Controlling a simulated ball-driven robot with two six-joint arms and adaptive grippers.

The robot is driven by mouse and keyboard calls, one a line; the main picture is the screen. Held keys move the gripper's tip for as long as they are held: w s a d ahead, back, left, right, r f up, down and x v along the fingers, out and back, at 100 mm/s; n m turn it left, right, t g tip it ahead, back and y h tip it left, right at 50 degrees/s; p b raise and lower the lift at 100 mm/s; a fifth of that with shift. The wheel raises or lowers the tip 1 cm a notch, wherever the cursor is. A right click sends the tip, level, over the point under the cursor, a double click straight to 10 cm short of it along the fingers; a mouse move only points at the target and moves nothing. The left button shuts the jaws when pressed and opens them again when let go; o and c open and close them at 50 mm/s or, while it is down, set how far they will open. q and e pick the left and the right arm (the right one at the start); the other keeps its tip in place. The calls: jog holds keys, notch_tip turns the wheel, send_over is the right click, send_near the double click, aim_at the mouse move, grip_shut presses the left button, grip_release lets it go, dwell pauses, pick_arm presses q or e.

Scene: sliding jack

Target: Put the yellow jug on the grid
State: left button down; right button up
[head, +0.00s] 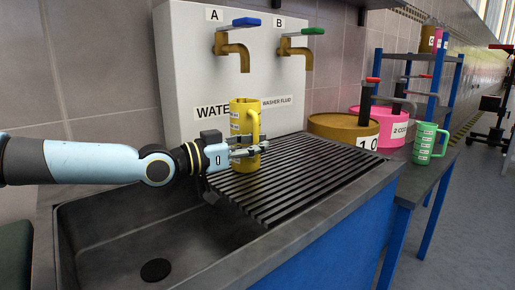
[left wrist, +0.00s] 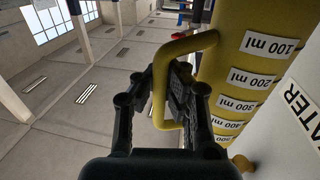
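The yellow jug (head: 240,112) with white volume labels stands upright in front of the white tap panel, at the left part of the dark slatted grid (head: 310,172). Its base appears to be on the slats; I cannot tell for certain if it touches. My left gripper (head: 262,147) reaches in from the left, with its fingers around the jug's handle. In the left wrist view the fingers (left wrist: 170,80) close on the handle from both sides, and the jug's body (left wrist: 240,85) is to the right. My right gripper is not in view.
Tap A (head: 232,48) with a blue lever and tap B (head: 294,50) with a green lever are above the grid. The sink basin (head: 120,240) is at the left. A green jug (head: 427,143), a yellow tub (head: 345,130) and a pink tub (head: 385,125) stand to the right.

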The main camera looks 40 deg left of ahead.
pick_arm(q)
jog(key=c, duration=1.5)
grip_release()
jog(key=shift+r+p, duration=0.15)
jog(key=shift+p, duration=0.15)
jog(key=shift+p+v, duration=3.65)
jog(key=shift+v, duration=2.35)
